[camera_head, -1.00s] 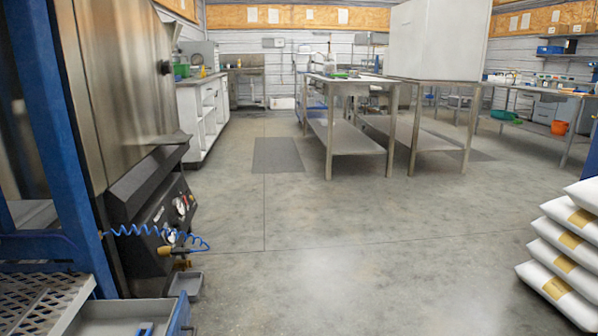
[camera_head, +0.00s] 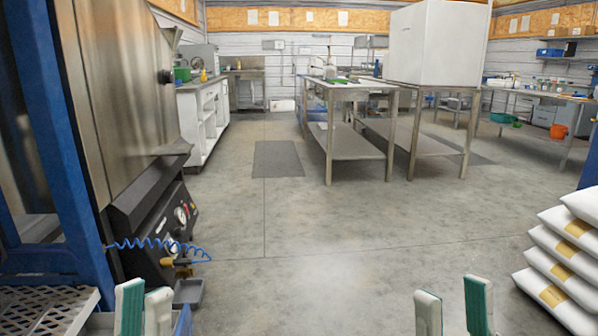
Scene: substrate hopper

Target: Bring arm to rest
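My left gripper (camera_head: 144,308) shows at the bottom left of the head view, fingertips pointing up. Its two pale fingers with green pads stand close together in the picture, with a green pad face showing between them. My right gripper (camera_head: 453,308) shows at the bottom, right of centre. Its two fingers stand apart with floor visible between them, and nothing is between them. The arms and the lower parts of both grippers are out of view below the frame.
A steel machine with gauges (camera_head: 180,215) and a blue coiled hose (camera_head: 150,242) stands at the left in a blue frame (camera_head: 65,150). White sacks (camera_head: 575,235) are stacked at the right. Steel tables (camera_head: 345,140) stand further back. The floor (camera_head: 300,230) between is clear.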

